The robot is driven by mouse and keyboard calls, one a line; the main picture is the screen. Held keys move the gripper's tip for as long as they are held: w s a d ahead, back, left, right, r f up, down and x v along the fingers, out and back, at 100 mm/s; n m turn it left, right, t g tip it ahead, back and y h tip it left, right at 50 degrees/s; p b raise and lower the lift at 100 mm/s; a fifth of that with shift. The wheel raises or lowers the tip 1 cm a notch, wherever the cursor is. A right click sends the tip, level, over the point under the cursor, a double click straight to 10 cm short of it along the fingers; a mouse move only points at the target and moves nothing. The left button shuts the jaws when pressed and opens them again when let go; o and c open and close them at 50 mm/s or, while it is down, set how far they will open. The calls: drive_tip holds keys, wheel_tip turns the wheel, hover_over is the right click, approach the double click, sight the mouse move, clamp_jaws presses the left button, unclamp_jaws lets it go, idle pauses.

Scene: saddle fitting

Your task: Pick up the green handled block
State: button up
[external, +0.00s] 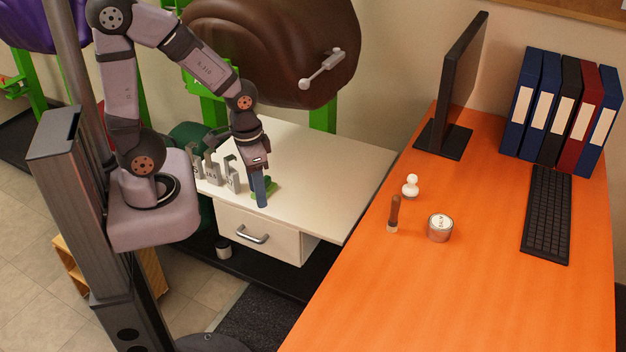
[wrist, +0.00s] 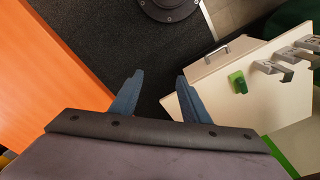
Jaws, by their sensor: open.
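The green handled block (external: 272,187) sits on the white cabinet top, partly hidden behind my blue fingers in the external view. In the wrist view the green block (wrist: 238,82) lies to the right of both fingers, near the cabinet's edge, with a darker green knob-like part. My gripper (external: 260,192) points down in front of the block in the external view. In the wrist view my gripper (wrist: 156,88) has its two blue fingers spread apart with nothing between them.
Grey metal brackets (external: 222,170) stand left of the block on the white cabinet (external: 335,185), and show in the wrist view (wrist: 285,65). A brown saddle (external: 270,45) hangs behind. The orange desk (external: 440,290) holds a stamp, a brown-handled tool and a tin. The cabinet's right side is clear.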

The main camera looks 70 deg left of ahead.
drive_tip(key=w+a+f+n+t+b, duration=0.25)
drive_tip(key=w+a+f, duration=0.2)
drive_tip(key=f, duration=0.25)
drive_tip(key=n+t+y+b, duration=0.3)
drive_tip(key=n+y+b, duration=0.35)
drive_tip(key=b, duration=0.65)
approach(271, 186)
drive_tip(key=a+f+b, duration=0.1)
drive_tip(key=a+f+t+y+b, duration=0.1)
drive_tip(key=b, duration=0.1)
drive_tip(key=a+f+y+b, duration=0.1)
drive_tip(key=shift+a+m+t+b, duration=0.25)
drive_tip(key=shift+m+t+b, duration=0.05)
drive_tip(key=shift+t, duration=0.05)
drive_tip(key=shift+w+a+f+t+y+b, duration=0.25)
drive_tip(key=shift+t+y+b, duration=0.3)
drive_tip(key=shift+b, duration=0.3)
drive_tip(key=shift+w+a+r+t, duration=0.1)
drive_tip(key=shift+w+r+t, duration=0.1)
drive_tip(key=shift+t, duration=0.15)
drive_tip(key=shift+b+x, duration=0.3)
drive_tip(key=shift+x, duration=2.2)
